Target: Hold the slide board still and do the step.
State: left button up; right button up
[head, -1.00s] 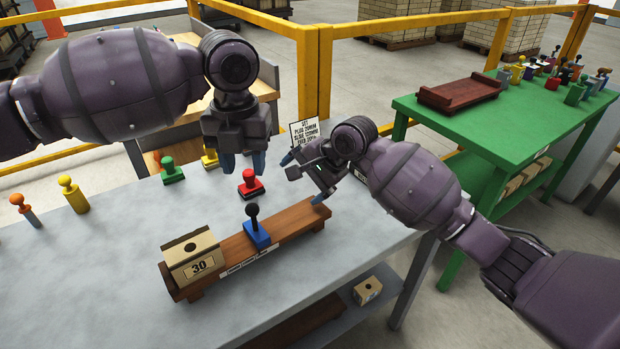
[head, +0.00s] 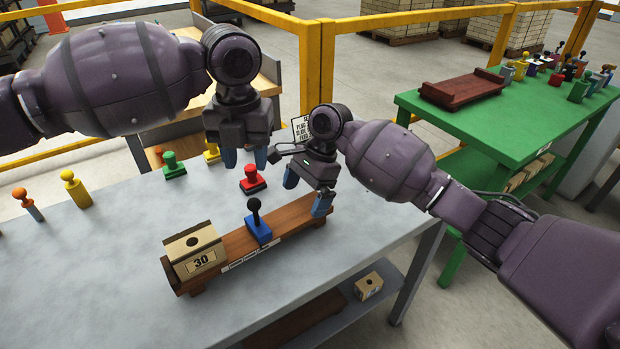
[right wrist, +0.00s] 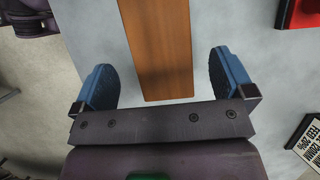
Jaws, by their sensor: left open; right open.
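The brown wooden slide board (head: 289,218) lies on the grey table. A tan block marked 30 (head: 202,262), with a hole on top, sits at its left end. A blue slider with a black knob (head: 258,230) stands near its middle. My right gripper (head: 306,191) is open at the board's right end, pointing down. In the right wrist view, its blue fingers are on either side of the board's end (right wrist: 157,60), with gaps on both sides. My left gripper (head: 245,158) is open and empty above the table, behind the board, near the red stamp-like piece (head: 252,180).
Green (head: 174,168), yellow (head: 75,192) and orange-topped (head: 27,205) pieces stand on the table. A sign (head: 301,128) stands behind my right gripper. A green table (head: 480,120) at right holds a red-brown tray (head: 460,90). The table's front left is clear.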

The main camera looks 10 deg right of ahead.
aim_at(299, 211)
jog(key=shift+x, duration=3.1)
jog(key=c, duration=1.2)
jog(key=shift+o, duration=0.2)
